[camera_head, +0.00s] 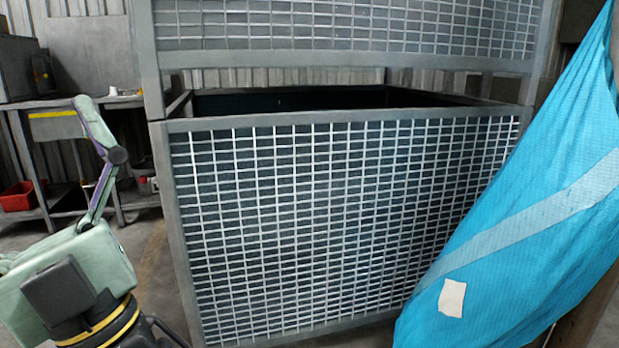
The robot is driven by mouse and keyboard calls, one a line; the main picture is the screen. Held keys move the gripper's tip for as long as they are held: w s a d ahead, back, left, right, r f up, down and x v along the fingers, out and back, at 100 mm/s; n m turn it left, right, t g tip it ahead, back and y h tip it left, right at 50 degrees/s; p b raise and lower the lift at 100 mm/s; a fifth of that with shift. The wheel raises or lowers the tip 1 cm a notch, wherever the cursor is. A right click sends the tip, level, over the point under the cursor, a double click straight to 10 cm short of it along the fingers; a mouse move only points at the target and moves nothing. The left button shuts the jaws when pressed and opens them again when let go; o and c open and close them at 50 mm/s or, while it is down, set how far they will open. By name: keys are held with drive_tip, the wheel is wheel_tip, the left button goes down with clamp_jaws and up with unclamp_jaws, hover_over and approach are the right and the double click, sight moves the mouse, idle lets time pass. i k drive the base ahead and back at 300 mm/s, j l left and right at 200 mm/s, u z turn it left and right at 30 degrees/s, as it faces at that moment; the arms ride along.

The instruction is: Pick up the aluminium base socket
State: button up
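I cannot make out an aluminium base socket anywhere in the head view. A large metal stillage cage (345,220) with mesh walls fills the middle. Its near wall hides the floor of the cage, and only the dark inner back wall (300,100) shows above the rim. No fingertips of my gripper can be seen in this view, so its opening does not show.
A second mesh cage (345,28) stands above the first, with a gap between them. A blue fabric sheet (530,240) hangs at the right. A workbench (60,103) at the back left has a red bin (18,196) on its lower shelf.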

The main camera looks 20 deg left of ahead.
sight(113, 91)
drive_tip(key=u, duration=1.8)
